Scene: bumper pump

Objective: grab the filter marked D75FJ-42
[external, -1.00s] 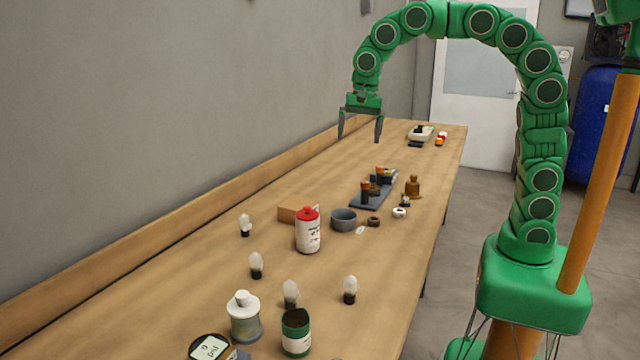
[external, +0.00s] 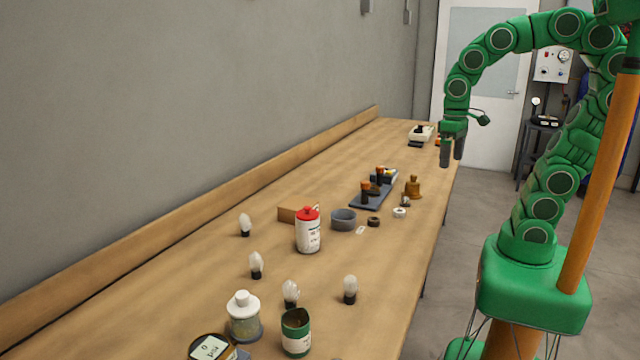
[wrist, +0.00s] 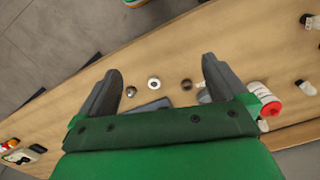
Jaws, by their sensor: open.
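No marking D75FJ-42 can be read in any view, so I cannot tell which thing is the filter. Small round parts lie mid-table: a white ring (external: 400,212) and a dark ring (external: 374,222). In the wrist view the white ring (wrist: 154,83) and a dark ring (wrist: 187,84) show between my fingers, well below them. My gripper (external: 453,152) is open and empty, pointing down above the table's right edge, beyond the dark tray. It also shows in the wrist view (wrist: 160,70).
A dark tray (external: 365,202) with orange-topped parts, a brass bell-shaped part (external: 413,187), a grey bowl (external: 343,219) and a red-capped bottle (external: 308,236) stand mid-table. Several bulbs, a white-capped jar (external: 243,315) and a green can (external: 296,333) are nearer. A wall borders the left.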

